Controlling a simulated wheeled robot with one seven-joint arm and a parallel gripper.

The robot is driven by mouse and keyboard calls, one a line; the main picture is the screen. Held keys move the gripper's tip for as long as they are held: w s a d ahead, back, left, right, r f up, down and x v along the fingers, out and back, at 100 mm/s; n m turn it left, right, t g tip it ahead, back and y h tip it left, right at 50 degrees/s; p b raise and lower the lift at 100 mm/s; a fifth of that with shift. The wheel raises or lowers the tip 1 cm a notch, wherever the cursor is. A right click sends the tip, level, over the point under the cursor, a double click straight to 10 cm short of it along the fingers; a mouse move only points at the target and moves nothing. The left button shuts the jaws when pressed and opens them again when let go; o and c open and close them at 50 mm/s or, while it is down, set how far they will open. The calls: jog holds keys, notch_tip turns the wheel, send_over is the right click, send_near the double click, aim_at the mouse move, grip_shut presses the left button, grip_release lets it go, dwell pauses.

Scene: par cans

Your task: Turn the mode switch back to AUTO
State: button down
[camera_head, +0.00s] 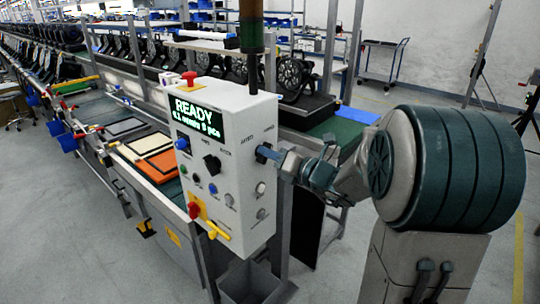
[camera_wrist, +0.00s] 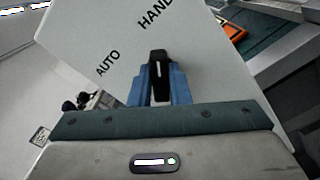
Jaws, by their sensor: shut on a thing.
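The control box (camera_head: 228,105) is light grey and shows a green READY display (camera_head: 197,117). The mode switch is a black knob (camera_wrist: 157,68) with a white pointer line, on the box panel in the wrist view. Its line points up in that view, toward the HAND label (camera_wrist: 155,14). The AUTO label (camera_wrist: 108,63) is to its left. My gripper (camera_wrist: 158,90) is shut on the knob, a blue finger on each side. In the head view my gripper (camera_head: 272,156) reaches the panel's right side from the right and partly hides the knob.
A grey bin (camera_head: 249,283) is below the box. A conveyor line with orange and white panels (camera_head: 160,162) runs behind.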

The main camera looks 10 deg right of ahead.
jog(key=shift+f, duration=0.1)
jog(key=n+b, duration=0.5)
jog(key=b, duration=0.2)
jog(key=n+b, duration=0.5)
jog(key=b, duration=0.2)
jog(key=n+b, duration=0.5)
jog(key=b, duration=0.2)
jog(key=shift+s+a+n, duration=0.15)
jog(key=shift+a+n, duration=0.1)
jog(key=shift+n, duration=0.15)
jog(key=c, duration=1.4)
grip_release()
jog(key=shift+o, duration=0.2)
